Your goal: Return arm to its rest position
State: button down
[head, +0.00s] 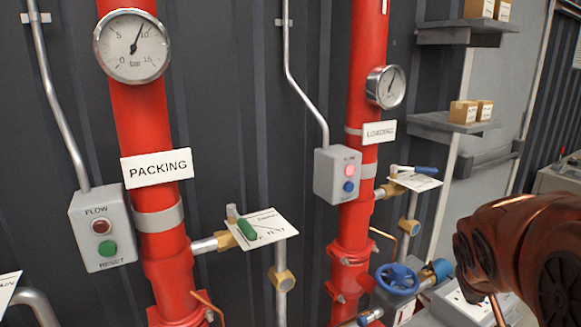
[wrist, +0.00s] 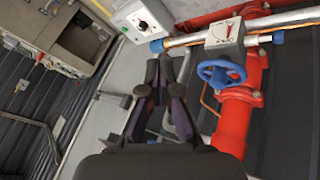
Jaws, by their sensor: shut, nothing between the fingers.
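My arm (head: 515,255), copper-coloured, is bent at the lower right of the head view and cut off by the picture's edge. My gripper is outside the head view. In the wrist view my gripper (wrist: 165,75) points away from the camera with dark fingers, shut and holding nothing. It appears apart from the red pipe and blue handwheel to its right.
Red pipes labelled PACKING (head: 157,168) and LOADING (head: 379,132) stand along a dark wall with gauges and button boxes. A blue handwheel (head: 397,280) is left of my arm. It also shows in the wrist view (wrist: 221,73). Shelves (head: 452,123) hold boxes.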

jog(key=s+a+f+g+y, duration=0.2)
jog(key=s+a+f+g, duration=0.1)
jog(key=s+a, duration=0.5)
jog(key=s+a+f+g+y, duration=0.3)
jog(key=s+a+f, duration=0.3)
jog(key=s, duration=0.9)
jog(key=a+g, duration=0.1)
jog(key=a, duration=0.2)
jog(key=shift+s+a+n, duration=0.25)
jog(key=shift+a+n, duration=0.05)
jog(key=shift+n, duration=0.1)
